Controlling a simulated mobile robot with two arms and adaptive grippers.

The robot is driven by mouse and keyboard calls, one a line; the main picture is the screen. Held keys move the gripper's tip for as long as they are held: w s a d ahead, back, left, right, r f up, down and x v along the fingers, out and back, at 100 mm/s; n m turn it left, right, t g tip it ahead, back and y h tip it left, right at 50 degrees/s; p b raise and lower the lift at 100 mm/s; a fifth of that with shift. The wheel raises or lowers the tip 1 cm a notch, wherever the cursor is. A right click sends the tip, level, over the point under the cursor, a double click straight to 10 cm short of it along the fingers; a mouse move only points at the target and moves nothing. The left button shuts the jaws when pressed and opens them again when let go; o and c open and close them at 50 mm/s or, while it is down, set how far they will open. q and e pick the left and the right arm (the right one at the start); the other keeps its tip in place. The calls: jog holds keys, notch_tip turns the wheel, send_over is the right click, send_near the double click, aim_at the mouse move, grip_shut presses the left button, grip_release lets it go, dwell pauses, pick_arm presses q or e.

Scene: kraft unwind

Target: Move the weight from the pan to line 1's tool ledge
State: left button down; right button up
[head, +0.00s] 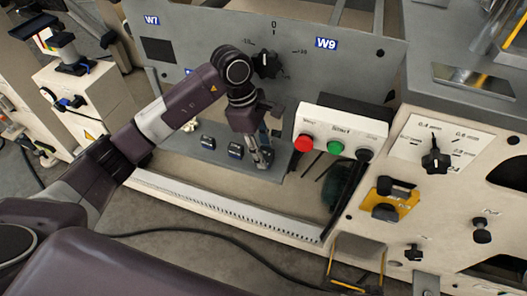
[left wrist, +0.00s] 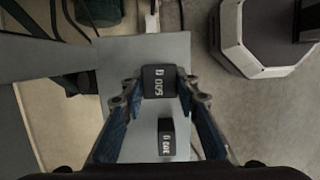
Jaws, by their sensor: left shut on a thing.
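My left gripper (head: 262,160) reaches down over a flat grey plate (head: 187,153) below the grey W9 panel. In the left wrist view its two fingers (left wrist: 160,88) are closed on the sides of a dark block-shaped weight (left wrist: 159,80) with a white marking that looks like 500. The grey plate (left wrist: 115,55) is below it; I cannot tell whether the weight touches it. A second dark weight (left wrist: 166,137) lies nearby, outside the fingers. In the head view two dark blocks, one (head: 208,141) and another (head: 236,150), sit on the plate left of the gripper. My right gripper is not in view.
A control box (head: 340,137) with red, green and black buttons stands right of the gripper. A black dial knob (head: 267,64) sticks out of the panel behind it. A pale ruled rail (head: 225,207) runs along the front. An octagonal machine part (left wrist: 262,38) shows in the wrist view.

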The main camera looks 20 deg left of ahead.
pick_arm(q)
jog(key=c, duration=1.5)
grip_release()
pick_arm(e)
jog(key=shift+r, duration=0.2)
pick_arm(q)
jog(key=shift+a+r, duration=0.15)
jog(key=shift+r, duration=0.25)
jog(key=a, duration=0.3)
jog(key=shift+r, duration=0.25)
jog(key=a, duration=0.8)
jog(key=shift+w, duration=0.2)
jog(key=shift+a, duration=0.55)
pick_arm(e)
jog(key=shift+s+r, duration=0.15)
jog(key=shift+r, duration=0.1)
